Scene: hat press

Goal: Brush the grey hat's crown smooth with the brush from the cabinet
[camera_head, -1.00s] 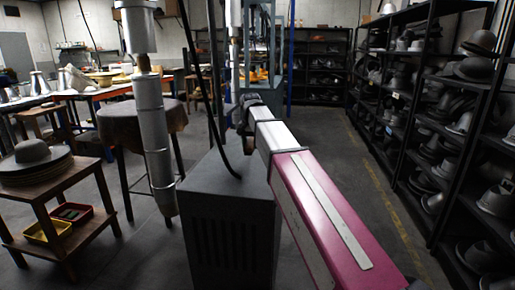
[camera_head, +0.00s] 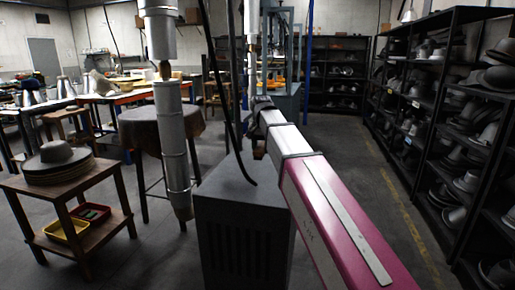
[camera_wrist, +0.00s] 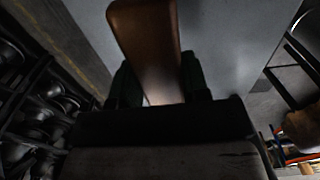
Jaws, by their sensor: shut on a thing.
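In the wrist view, my gripper (camera_wrist: 160,90) is shut on a brown wooden piece, which looks like the brush (camera_wrist: 146,40). Its bristles cannot be made out. A grey hat (camera_head: 56,153) with a brim sits at the left in the head view, on top of a stack of flat round pieces on a small wooden stand (camera_head: 110,172). My arm reaches forward, away from the hat. Its far end is small and dark in the head view, and the held piece cannot be made out there.
Black shelves of hats (camera_head: 440,110) line the right. The floor aisle (camera_head: 365,190) between is clear.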

